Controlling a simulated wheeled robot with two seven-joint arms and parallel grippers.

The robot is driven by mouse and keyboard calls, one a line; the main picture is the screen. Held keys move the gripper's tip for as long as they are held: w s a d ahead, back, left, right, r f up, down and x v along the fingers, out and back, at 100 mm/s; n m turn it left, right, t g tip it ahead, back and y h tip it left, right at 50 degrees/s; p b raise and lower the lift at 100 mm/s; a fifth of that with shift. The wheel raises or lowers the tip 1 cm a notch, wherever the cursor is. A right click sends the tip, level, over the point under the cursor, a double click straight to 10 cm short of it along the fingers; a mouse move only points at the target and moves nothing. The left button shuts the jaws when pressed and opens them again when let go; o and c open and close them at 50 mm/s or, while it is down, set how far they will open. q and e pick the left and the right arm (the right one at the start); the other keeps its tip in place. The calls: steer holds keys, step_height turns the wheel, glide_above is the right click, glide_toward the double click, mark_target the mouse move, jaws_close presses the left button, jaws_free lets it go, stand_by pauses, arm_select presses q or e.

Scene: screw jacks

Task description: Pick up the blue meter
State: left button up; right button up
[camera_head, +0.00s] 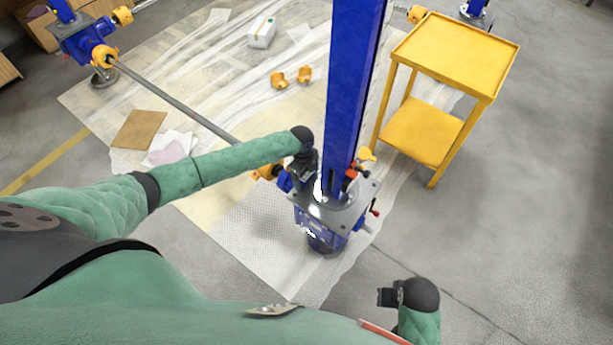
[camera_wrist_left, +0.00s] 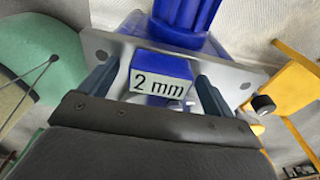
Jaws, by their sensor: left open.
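The blue meter (camera_wrist_left: 161,66), a small block with a white label reading "2 mm", shows in the left wrist view at the metal plate of the blue screw jack. My left gripper (camera_wrist_left: 157,88) is open, with one finger on each side of the meter; I cannot tell whether they touch it. In the head view my left gripper (camera_head: 307,177) is at the left side of the blue column, and the meter cannot be clearly told apart there. My right gripper (camera_head: 388,297) is at the lower right, away from the jack, its jaws unclear.
The tall blue column (camera_head: 350,90) rises from the jack's plate (camera_head: 345,207). A yellow cart (camera_head: 455,55) stands at the upper right. A long bar (camera_head: 170,100) runs to another blue jack (camera_head: 80,40) at the upper left. The grey floor at right is clear.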

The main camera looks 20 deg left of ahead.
arm_select(q)
steer(key=shift+f, duration=0.2)
steer(key=c, duration=1.2)
steer(key=shift+o, duration=0.2)
steer(key=shift+r, duration=0.15)
